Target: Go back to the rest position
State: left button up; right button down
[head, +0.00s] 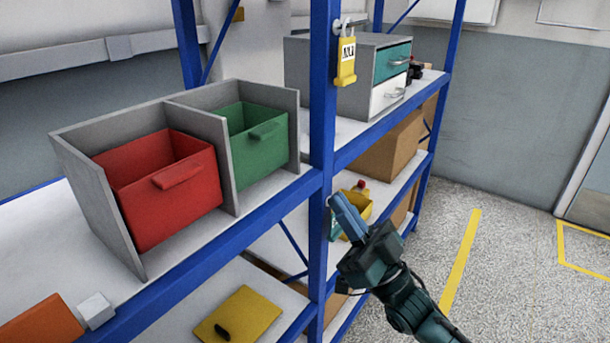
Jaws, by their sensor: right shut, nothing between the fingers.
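My right gripper (344,212) is shut and empty. It is in front of the blue shelf post and the shelves to its right, with my right arm coming in from the lower right. The fingertips point up and left, close to the blue post in the picture; I cannot tell whether they touch it. My left gripper is not in view.
A blue rack post (322,130) carries a yellow padlock (346,62). A grey divider holds a red bin (165,195) and a green bin (257,145). A drawer cabinet (345,85) stands behind. Open floor (510,270) with yellow lines lies to the right.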

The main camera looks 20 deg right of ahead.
notch_tip(320, 180, down, 10)
jog(key=a+m+g+h+p, duration=0.1)
jog(key=a+m+h+p, duration=0.1)
jog(key=m+h, duration=0.35)
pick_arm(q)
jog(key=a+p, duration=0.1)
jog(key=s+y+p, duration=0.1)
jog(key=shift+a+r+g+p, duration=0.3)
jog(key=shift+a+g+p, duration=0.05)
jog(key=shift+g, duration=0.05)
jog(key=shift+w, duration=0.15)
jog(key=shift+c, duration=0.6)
pick_arm(e)
jog(key=s+f+g+h, duration=0.4)
jog(key=s+f, duration=0.3)
jog(key=f, duration=0.2)
jog(key=s+a+f+g+h, duration=0.1)
jog(key=s+f+g+h, duration=0.3)
jog(key=f, duration=0.6)
jog(key=s+n+g, duration=0.1)
jog(key=s+g, duration=0.1)
jog(key=s, duration=0.1)
jog(key=shift+a, duration=0.3)
